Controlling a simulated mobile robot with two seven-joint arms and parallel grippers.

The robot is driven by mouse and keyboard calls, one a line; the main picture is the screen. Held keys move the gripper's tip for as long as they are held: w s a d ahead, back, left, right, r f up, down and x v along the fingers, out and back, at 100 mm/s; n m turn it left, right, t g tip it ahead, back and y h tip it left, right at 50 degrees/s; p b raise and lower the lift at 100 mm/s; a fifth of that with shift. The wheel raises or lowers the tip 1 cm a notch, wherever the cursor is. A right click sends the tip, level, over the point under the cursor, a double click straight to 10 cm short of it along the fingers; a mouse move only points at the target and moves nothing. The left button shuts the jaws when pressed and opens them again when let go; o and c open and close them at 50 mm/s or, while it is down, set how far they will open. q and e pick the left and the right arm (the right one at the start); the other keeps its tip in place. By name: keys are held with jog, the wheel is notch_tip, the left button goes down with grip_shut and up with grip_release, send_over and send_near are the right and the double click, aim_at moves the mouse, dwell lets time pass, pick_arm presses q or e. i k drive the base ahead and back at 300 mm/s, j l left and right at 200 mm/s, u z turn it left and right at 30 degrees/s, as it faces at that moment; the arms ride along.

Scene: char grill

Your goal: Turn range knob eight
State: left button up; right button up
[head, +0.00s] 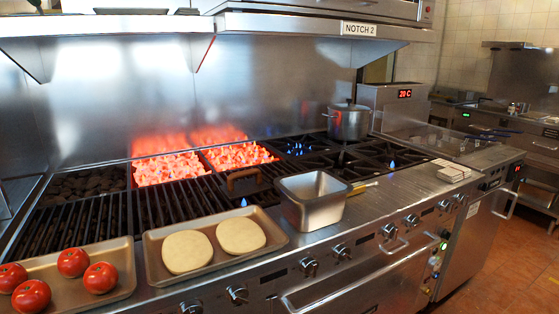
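A row of silver range knobs runs along the front panel of the range, with no readable numbers, so I cannot tell for certain which is knob eight. At the right end of the row are a knob (458,198) and, just left of it, another knob (443,207). Further left are a knob (412,220), a knob (390,231), a knob (341,251) and a knob (309,267). A knob (237,295) sits near the bottom edge of the head view. Neither of my grippers is in view.
A steel pan (312,213) and a tray with two dough rounds (151,262) stand near the front edge above the knobs. Oven handles (345,283) project below. Charcoal (170,167) glows behind the grates. A pot (348,122) stands at the back. Floor (500,275) at right is clear.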

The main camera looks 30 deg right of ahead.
aim_at(413, 221)
jog(key=z, duration=1.6)
